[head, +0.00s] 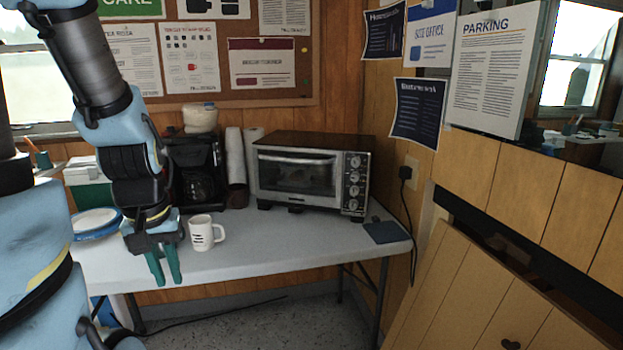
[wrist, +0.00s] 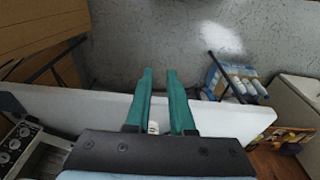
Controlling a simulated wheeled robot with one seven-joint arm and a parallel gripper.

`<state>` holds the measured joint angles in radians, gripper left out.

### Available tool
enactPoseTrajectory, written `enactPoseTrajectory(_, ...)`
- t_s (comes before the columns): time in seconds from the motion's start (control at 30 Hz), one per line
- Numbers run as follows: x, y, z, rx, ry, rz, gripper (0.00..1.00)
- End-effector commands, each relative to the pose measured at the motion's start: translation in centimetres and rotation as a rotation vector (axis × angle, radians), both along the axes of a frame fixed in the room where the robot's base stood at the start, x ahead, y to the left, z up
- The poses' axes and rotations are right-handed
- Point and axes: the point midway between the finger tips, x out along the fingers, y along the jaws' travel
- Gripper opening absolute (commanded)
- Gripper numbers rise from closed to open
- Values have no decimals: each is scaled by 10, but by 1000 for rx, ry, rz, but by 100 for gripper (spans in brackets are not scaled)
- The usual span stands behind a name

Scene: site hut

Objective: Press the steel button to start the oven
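The toaster oven (head: 297,143) stands at the back of the grey-white table, its glass door closed and facing me. A column of several round silver controls (head: 353,183) runs down its right side. The lowest one (head: 351,204) may be the steel button, but it is too small to be sure. My gripper (head: 166,283) points down at the table's front edge, left of the oven and well apart from it. Its green fingers (wrist: 160,72) are parted with nothing gripped. Part of the oven shows at the lower left of the wrist view (wrist: 22,143).
A white mug (head: 205,233) stands just right of my gripper; a coffee maker (head: 198,170) and paper rolls are behind. Plates (head: 97,222) lie at left. A dark flat pad (head: 387,232) lies at the table's right end. The table (head: 290,236) before the oven is clear.

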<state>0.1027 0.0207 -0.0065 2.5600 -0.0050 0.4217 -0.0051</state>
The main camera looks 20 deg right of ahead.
Motion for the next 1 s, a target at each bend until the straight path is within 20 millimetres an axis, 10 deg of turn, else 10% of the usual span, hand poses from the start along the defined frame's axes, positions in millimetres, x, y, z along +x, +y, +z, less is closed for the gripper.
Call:
enactPoseTrajectory(0.17,0,0,0,0,0,0,0)
enactPoseTrajectory(1.0,0,0,0,0,0,0,0)
